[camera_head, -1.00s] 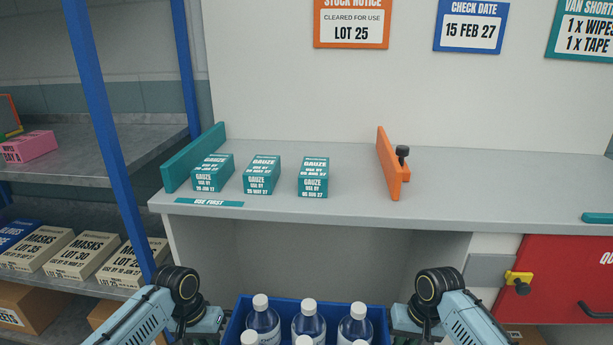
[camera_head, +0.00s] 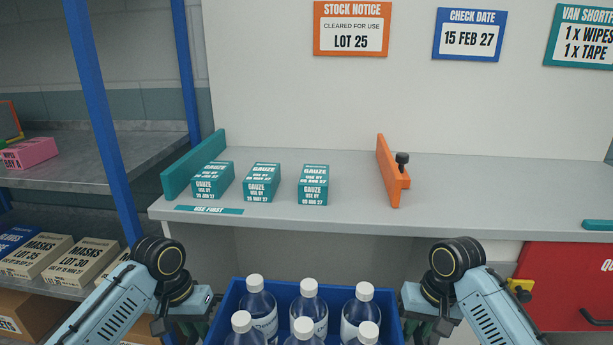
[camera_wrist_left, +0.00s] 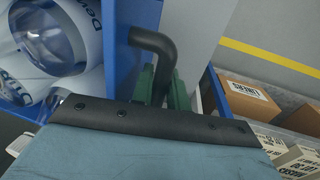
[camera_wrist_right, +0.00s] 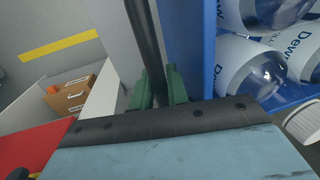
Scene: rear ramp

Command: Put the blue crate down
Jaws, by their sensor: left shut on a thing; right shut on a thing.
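The blue crate (camera_head: 290,291) is at the bottom middle of the head view, in front of the bench, with several white-capped bottles (camera_head: 308,305) upright in it. Its lower part is cut off by the frame. My left gripper (camera_head: 203,322) is at its left side; in the left wrist view its green fingers (camera_wrist_left: 160,88) are shut on the crate's dark handle (camera_wrist_left: 158,50). My right gripper (camera_head: 414,318) is at the crate's right side; in the right wrist view its green fingers (camera_wrist_right: 160,88) are shut on the other dark handle (camera_wrist_right: 146,40).
The grey bench (camera_head: 350,190) carries several teal gauze boxes (camera_head: 262,182) at left and an orange divider (camera_head: 391,170). A shelf rack with blue posts (camera_head: 100,120) stands left; a red panel (camera_head: 570,285) is right.

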